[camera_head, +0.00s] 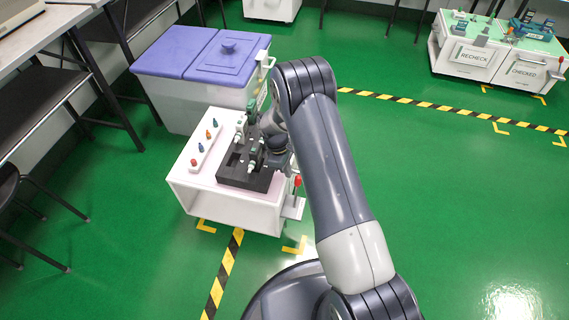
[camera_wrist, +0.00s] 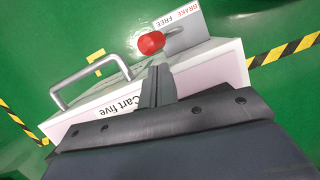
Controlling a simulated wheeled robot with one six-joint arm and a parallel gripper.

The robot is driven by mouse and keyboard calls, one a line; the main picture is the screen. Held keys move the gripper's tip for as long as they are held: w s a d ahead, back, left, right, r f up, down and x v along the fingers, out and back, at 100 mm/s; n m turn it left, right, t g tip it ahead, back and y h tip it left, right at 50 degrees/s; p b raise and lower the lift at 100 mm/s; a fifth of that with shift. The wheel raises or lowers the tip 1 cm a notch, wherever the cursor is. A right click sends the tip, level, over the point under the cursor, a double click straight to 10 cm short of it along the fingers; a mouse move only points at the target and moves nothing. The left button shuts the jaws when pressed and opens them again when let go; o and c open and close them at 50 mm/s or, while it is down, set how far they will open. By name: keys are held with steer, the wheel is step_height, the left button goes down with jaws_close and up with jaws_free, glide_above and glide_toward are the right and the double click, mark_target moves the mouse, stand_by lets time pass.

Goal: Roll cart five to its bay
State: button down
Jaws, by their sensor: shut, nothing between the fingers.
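Cart five (camera_head: 235,208) is a white box-shaped cart standing left of centre in the head view. In the wrist view its label "Cart five" (camera_wrist: 122,105) is upside down, beside a grey bar handle (camera_wrist: 88,78). A red-knobbed lever (camera_wrist: 151,42) stands at a plate marked BRAKE and FREE (camera_wrist: 185,35); the knob also shows in the head view (camera_head: 297,181). I cannot tell which word it is set to. My gripper (camera_wrist: 159,70) is shut and empty, over the cart's edge close to the knob. In the head view my arm mostly hides it.
A black tray (camera_head: 232,178) with handheld testers and a strip of coloured knobs (camera_head: 203,142) sit on the cart. A purple-lidded bin (camera_head: 160,98) stands behind it. Yellow corner marks (camera_head: 500,127) lie at right before another cart (camera_head: 465,70). Green floor is clear between.

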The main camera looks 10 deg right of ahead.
steer(key=shift+x, duration=1.15)
